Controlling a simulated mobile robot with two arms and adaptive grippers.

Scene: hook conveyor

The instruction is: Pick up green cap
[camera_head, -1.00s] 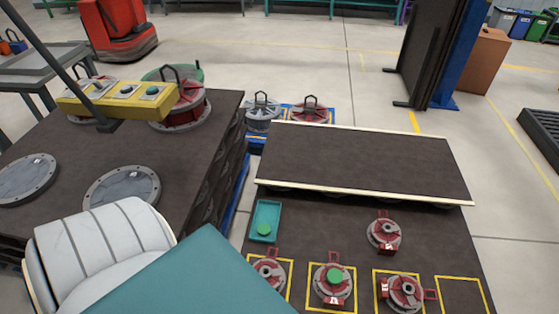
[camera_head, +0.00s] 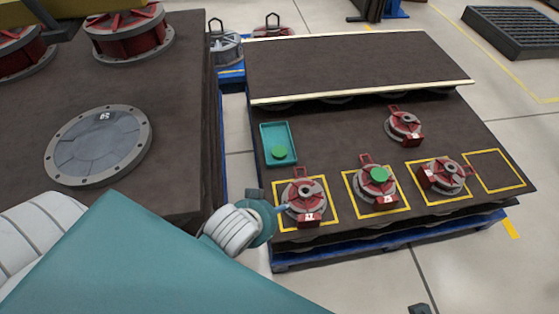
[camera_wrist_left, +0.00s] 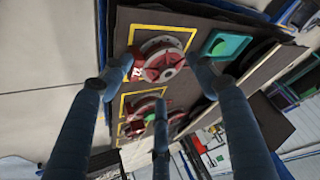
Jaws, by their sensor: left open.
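Another green cap (camera_head: 379,174) sits on a red-and-grey hub (camera_head: 386,195) in a yellow square. My left gripper (camera_head: 270,203) is beside the leftmost hub (camera_head: 303,203), below the tray in the picture. In the left wrist view its fingers (camera_wrist_left: 160,78) are spread and empty, with that hub (camera_wrist_left: 162,62) showing between them. The tray (camera_wrist_left: 207,50) is to the right there, and the hub-mounted cap (camera_wrist_left: 178,117) is partly hidden.
More red hubs (camera_head: 403,125) stand on the pallet, one in a yellow square (camera_head: 440,176). The square at the right (camera_head: 495,171) is empty. A raised dark board (camera_head: 350,65) lies behind. A larger dark table (camera_head: 180,105) with a round grey plate (camera_head: 98,147) is left.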

